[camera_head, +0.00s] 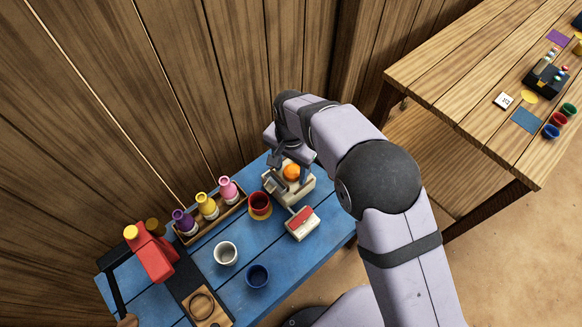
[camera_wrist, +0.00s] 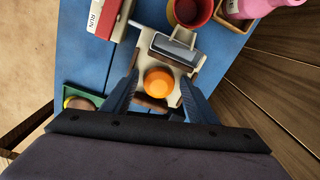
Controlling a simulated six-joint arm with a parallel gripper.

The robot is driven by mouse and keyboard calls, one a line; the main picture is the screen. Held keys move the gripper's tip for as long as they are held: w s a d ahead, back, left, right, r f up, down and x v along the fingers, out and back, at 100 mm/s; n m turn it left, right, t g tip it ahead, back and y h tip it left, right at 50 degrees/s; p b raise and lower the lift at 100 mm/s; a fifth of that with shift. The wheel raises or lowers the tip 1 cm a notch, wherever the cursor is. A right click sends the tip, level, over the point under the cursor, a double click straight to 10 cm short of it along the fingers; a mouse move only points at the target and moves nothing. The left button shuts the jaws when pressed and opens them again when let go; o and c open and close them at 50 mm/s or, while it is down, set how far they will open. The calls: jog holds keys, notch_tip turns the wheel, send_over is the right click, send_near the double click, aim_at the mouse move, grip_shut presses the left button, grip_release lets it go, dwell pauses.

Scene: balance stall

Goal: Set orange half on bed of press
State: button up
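The orange half (camera_head: 291,171) sits on the cream press (camera_head: 272,185) at the back right of the blue table, and shows with its rounded side up. In the wrist view the orange half (camera_wrist: 158,82) lies over the pale bed of the press (camera_wrist: 148,49), before a grey plate. My gripper (camera_head: 289,168) is low over the press. In the wrist view the fingers of my gripper (camera_wrist: 159,77) stand apart, one on each side of the orange half, with a visible gap on both sides. The underside of the orange half is hidden.
A rack of bottles (camera_head: 208,207), white cup (camera_head: 225,253), blue cup (camera_head: 257,276) and red device (camera_head: 152,256) are further left. A green tray (camera_wrist: 74,90) is near my gripper.

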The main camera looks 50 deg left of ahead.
aim_at(291, 171)
jog(key=shift+r, duration=0.1)
notch_tip(291, 171, up, 12)
jog(key=b, duration=0.4)
dwell(0.5)
jog(key=w+d+m, duration=0.1)
jog(key=w+d, duration=0.6)
jog(key=d, duration=0.7)
jog(key=w+d+m, duration=0.1)
jog(key=w+d, duration=0.6)
jog(key=d, duration=0.6)
jog(key=s+d+f, duration=0.2)
jog(key=s+d, duration=0.1)
jog(key=d, duration=0.4)
jog(key=s+d+f, duration=0.1)
jog(key=s+d, duration=0.2)
jog(key=d, duration=0.4)
jog(key=s+d+f+m, duration=0.1)
jog(key=s+d, duration=0.3)
jog(key=d, duration=0.4)
jog(key=shift+f, duration=0.8)
